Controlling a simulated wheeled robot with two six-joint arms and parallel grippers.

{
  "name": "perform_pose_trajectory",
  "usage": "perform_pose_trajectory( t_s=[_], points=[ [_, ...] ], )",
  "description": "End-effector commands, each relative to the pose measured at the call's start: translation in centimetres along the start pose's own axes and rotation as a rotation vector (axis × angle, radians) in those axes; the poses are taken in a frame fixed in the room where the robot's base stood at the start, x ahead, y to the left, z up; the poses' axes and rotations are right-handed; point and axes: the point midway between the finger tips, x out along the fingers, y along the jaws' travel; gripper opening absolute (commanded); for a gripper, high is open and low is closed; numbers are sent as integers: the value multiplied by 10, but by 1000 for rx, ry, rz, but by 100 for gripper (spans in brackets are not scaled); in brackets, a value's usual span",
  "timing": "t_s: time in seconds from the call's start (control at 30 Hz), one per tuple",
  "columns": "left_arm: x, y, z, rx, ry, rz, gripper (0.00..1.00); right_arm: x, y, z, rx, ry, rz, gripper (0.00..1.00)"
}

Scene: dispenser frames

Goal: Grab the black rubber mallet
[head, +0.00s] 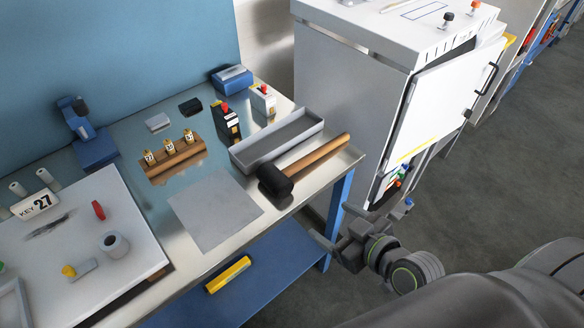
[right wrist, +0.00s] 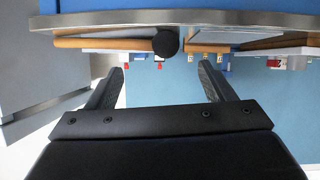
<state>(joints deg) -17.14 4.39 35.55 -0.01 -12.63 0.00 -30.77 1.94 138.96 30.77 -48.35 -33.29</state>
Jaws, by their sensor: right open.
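The black rubber mallet (head: 276,181) lies on the metal workbench near its right front corner. Its wooden handle (head: 319,154) points to the back right, along the front of a grey tray (head: 278,138). In the right wrist view the dark mallet head (right wrist: 166,43) shows at the bench edge, beyond the fingers. My right gripper (head: 334,224) is off the bench, right of and in front of the mallet, apart from it. Its two fingers are spread and empty, as the right wrist view also shows (right wrist: 163,75). My left gripper is not in view.
The workbench edge (head: 326,178) lies between my right gripper and the mallet. A white cabinet (head: 365,110) with an open door (head: 445,95) stands to the right. A grey sheet (head: 214,210) lies left of the mallet. A wooden block (head: 174,159) holds small bottles.

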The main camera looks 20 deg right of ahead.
Motion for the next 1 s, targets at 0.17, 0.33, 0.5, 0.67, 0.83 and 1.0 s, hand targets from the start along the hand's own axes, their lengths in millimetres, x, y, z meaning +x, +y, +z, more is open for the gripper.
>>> perform_pose_trajectory(
  t_s=[0.17,0.33,0.5,0.67,0.83,1.0],
  points=[
    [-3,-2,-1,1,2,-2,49,-6,-4,-19,-22,35,-10,76],
    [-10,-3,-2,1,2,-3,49,20,-5,-22,-20,37,-11,76],
    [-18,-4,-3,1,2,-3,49,51,-5,-24,-21,36,-11,76],
    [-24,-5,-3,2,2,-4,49,78,-5,-24,-22,36,-11,76],
    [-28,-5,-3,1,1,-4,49,101,-6,-24,-23,34,-11,76],
    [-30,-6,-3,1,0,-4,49,110,-6,-23,-23,35,-9,76]
  ],
)
